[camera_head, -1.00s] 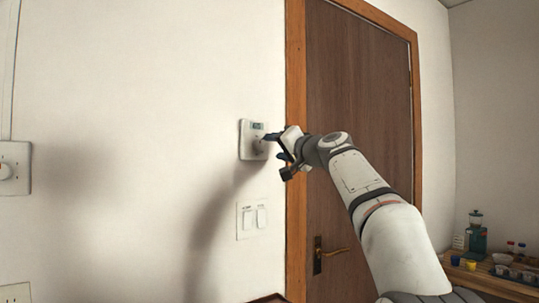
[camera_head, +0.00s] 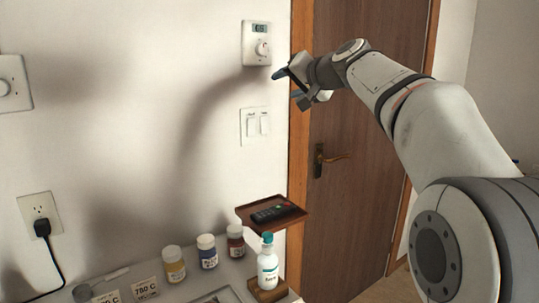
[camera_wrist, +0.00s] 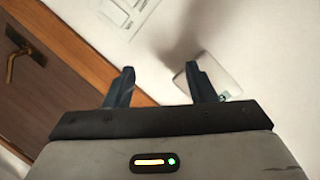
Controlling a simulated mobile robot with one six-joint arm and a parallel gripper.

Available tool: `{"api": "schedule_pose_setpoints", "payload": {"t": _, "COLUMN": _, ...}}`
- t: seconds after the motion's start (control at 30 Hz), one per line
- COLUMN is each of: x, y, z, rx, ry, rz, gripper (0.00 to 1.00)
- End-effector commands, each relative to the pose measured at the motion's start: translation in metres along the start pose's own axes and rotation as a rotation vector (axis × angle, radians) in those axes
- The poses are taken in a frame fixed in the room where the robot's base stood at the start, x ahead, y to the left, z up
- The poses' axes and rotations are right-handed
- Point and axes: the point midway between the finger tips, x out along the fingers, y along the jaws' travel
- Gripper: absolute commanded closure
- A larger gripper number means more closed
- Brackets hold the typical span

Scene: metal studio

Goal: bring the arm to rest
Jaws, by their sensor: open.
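My gripper (camera_head: 285,85) is in the air in front of the wall, beside the door frame. It is just below and to the right of a white thermostat (camera_head: 251,46) with a small display and a round knob. In the wrist view my gripper (camera_wrist: 160,88) shows two dark fingers spread apart with nothing between them. The thermostat (camera_wrist: 225,78) shows there partly behind the right finger. My arm is stretched out from the right side of the head view.
A switch plate (camera_head: 255,125) is below the thermostat. A wooden door (camera_head: 350,110) is behind my arm. Below are a small shelf (camera_head: 292,221) with a remote (camera_head: 268,214), a white bottle (camera_head: 268,268) and several jars. A plugged outlet (camera_head: 40,218) is at left. The wall's middle is bare.

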Motion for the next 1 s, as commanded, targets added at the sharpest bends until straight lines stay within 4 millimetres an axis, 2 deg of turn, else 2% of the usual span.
{"api": "schedule_pose_setpoints", "payload": {"t": 0.03, "x": -0.014, "y": 0.005, "z": 0.014, "rx": -0.013, "ry": -0.052, "rz": 0.061, "gripper": 0.49}}
{"api": "schedule_pose_setpoints", "payload": {"t": 0.17, "x": -0.046, "y": 0.039, "z": 0.071, "rx": -0.052, "ry": -0.193, "rz": 0.214, "gripper": 0.49}}
{"api": "schedule_pose_setpoints", "payload": {"t": 0.27, "x": -0.078, "y": 0.066, "z": 0.118, "rx": -0.085, "ry": -0.306, "rz": 0.327, "gripper": 0.49}}
{"api": "schedule_pose_setpoints", "payload": {"t": 0.37, "x": -0.117, "y": 0.092, "z": 0.168, "rx": -0.120, "ry": -0.424, "rz": 0.437, "gripper": 0.49}}
{"api": "schedule_pose_setpoints", "payload": {"t": 0.5, "x": -0.180, "y": 0.127, "z": 0.236, "rx": -0.175, "ry": -0.589, "rz": 0.580, "gripper": 0.49}}
{"api": "schedule_pose_setpoints", "payload": {"t": 0.6, "x": -0.222, "y": 0.148, "z": 0.278, "rx": -0.211, "ry": -0.694, "rz": 0.663, "gripper": 0.49}}
{"api": "schedule_pose_setpoints", "payload": {"t": 0.7, "x": -0.255, "y": 0.164, "z": 0.310, "rx": -0.242, "ry": -0.774, "rz": 0.724, "gripper": 0.49}}
{"api": "schedule_pose_setpoints", "payload": {"t": 0.8, "x": -0.275, "y": 0.174, "z": 0.329, "rx": -0.263, "ry": -0.824, "rz": 0.761, "gripper": 0.49}}
{"api": "schedule_pose_setpoints", "payload": {"t": 0.9, "x": -0.284, "y": 0.180, "z": 0.339, "rx": -0.272, "ry": -0.846, "rz": 0.777, "gripper": 0.49}}
{"api": "schedule_pose_setpoints", "payload": {"t": 1.0, "x": -0.284, "y": 0.180, "z": 0.339, "rx": -0.272, "ry": -0.846, "rz": 0.777, "gripper": 0.49}}
